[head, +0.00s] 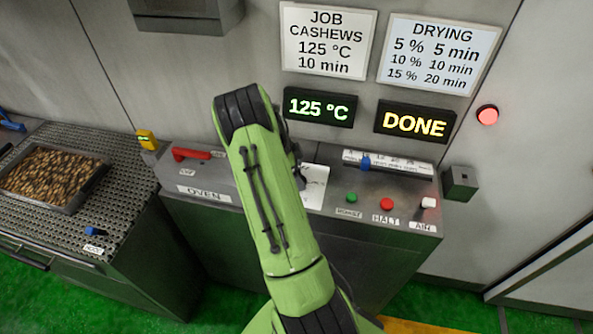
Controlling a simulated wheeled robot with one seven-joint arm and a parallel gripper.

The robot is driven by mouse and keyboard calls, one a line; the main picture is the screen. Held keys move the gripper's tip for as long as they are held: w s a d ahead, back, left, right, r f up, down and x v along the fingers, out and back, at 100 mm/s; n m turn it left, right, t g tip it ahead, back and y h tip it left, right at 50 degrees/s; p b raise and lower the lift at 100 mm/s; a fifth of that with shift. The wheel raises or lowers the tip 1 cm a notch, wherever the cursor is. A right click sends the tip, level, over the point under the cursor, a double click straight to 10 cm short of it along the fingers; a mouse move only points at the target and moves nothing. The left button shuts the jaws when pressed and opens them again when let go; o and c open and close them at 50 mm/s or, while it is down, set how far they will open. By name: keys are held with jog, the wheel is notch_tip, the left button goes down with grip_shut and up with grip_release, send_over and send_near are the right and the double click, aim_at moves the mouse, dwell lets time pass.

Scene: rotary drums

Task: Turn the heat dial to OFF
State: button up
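My green arm reaches up across the middle of the head view and covers part of the oven panel (222,180). A white plate (315,186) with faint markings shows just right of the arm; it may be the heat dial's scale. The dial itself is hidden or cannot be made out. Dark parts at the arm's right edge, beside the plate, may belong to my gripper (299,177). Its fingers are hidden, so I cannot tell whether they are open or touch anything.
The panel has a red lever (192,154), a blue slider (365,162), a green button (352,198), a red HALT button (387,204) and a white AIR switch (428,202). Displays read 125 °C (319,107) and DONE (414,123). A nut tray (84,200) is left.

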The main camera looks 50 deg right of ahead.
jog(key=c, duration=1)
jog(key=shift+f+n+b, duration=0.1)
jog(key=shift+n+b, duration=0.2)
jog(key=shift+b, duration=0.1)
